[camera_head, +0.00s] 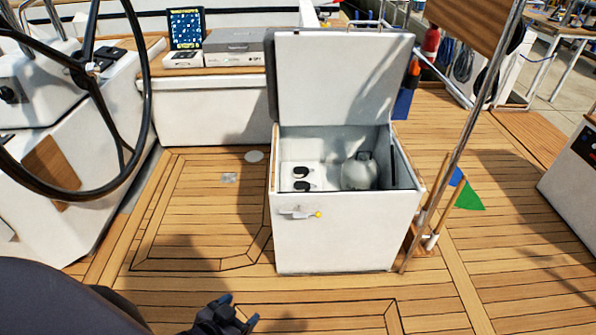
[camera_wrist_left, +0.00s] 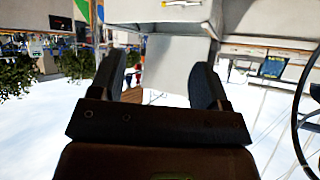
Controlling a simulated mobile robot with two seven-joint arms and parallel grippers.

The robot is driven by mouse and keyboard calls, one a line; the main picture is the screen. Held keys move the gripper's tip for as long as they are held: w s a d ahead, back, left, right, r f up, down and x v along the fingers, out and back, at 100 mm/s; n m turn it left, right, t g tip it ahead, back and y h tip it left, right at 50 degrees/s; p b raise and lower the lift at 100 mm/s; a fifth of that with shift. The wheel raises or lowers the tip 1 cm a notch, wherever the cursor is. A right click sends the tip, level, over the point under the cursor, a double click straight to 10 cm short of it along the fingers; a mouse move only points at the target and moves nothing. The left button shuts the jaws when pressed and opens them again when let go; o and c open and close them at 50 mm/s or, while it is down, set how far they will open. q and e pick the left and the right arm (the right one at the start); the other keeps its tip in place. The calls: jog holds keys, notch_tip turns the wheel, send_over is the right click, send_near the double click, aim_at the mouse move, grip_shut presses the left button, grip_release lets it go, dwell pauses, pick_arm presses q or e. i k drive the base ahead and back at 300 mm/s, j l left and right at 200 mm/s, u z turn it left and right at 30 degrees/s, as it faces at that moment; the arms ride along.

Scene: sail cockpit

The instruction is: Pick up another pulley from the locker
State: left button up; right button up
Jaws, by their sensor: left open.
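The white locker (camera_head: 340,238) stands on the teak deck in the head view with its lid (camera_head: 342,78) raised. Inside it, two small black pulleys (camera_head: 302,178) lie on a white surface at the left. A rounded grey-white object (camera_head: 360,172) sits to their right. My left gripper (camera_head: 240,312) is low at the front, in front of the locker and below its rim, open and with nothing between its fingers. In the left wrist view its two dark fingers (camera_wrist_left: 165,82) are spread apart, and the picture is upside down. My right gripper is not seen.
A black steering wheel (camera_head: 140,90) is at the left. A slanted metal pole (camera_head: 470,125) rises close to the locker's right side. A bench (camera_head: 210,112) with a chart display (camera_head: 186,30) stands behind. The deck left of the locker is clear.

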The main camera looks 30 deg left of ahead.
aim_at(299, 185)
jog(key=u, duration=0.8)
jog(key=i+l+u, duration=0.3)
